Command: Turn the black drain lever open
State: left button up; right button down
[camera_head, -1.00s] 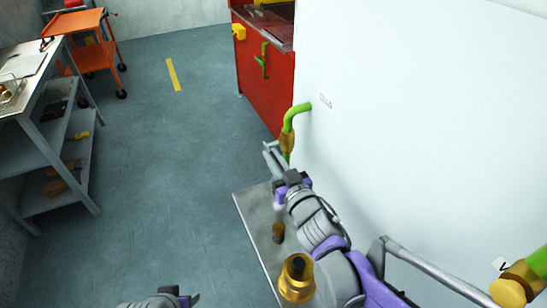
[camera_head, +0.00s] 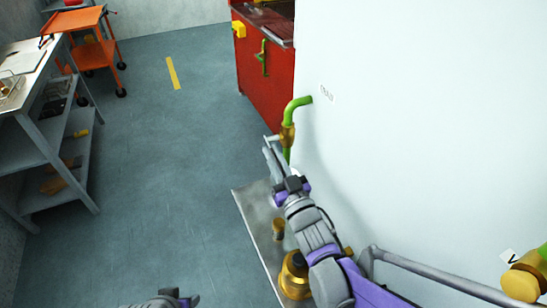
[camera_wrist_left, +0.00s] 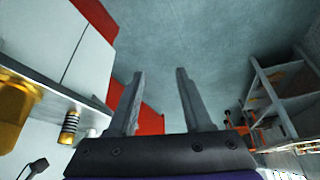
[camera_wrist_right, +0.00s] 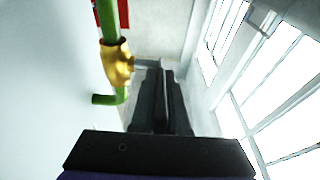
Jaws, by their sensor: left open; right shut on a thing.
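A green pipe (camera_head: 298,108) comes out of the white wall and bends down through a brass valve body (camera_head: 288,135). My right gripper (camera_head: 270,148) is beside this valve, its fingers pointing away from me. In the right wrist view the brass valve (camera_wrist_right: 117,63) is just left of the fingers. The right fingers (camera_wrist_right: 160,98) are closed on a narrow dark piece, which I take to be the black drain lever; the fingers cover most of it, so its angle is unclear. My left gripper (camera_wrist_left: 158,95) is open and empty, away from the valve, low in the head view.
A grey metal plate (camera_head: 250,203) with brass fittings (camera_head: 293,275) lies under my right arm. The white wall (camera_head: 430,120) is close on the right. A red cabinet (camera_head: 268,80) stands beyond. Shelves (camera_head: 52,150) and an orange cart (camera_head: 92,55) are left. The floor between is clear.

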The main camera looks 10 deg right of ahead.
pick_arm(q)
jog(key=shift+w, duration=0.1)
jog(key=shift+w+d+r, duration=0.1)
jog(key=shift+w+r, duration=0.05)
jog(key=shift+r, duration=0.1)
jog(key=c, duration=0.4)
jog(key=w+r, duration=0.1)
jog(key=w+d+r+m, duration=0.1)
jog(key=w+d+r+m+h, duration=0.1)
jog(key=shift+r, duration=0.4)
grip_shut()
jog(key=w+d+r+m+h, duration=0.2)
jog(key=w+d+r+m, duration=0.25)
jog(key=r, duration=0.45)
jog(key=w+d+r+m+h, duration=0.35)
jog(key=d+r+m, duration=0.2)
jog(key=r, duration=0.45)
jog(key=w+d+r+m+h, duration=0.2)
jog(key=w+d+r+m, duration=0.25)
jog(key=r, duration=0.45)
jog(key=a+f+x, duration=0.2)
jog(key=x, duration=1.1)
jog(key=shift+n, duration=0.45)
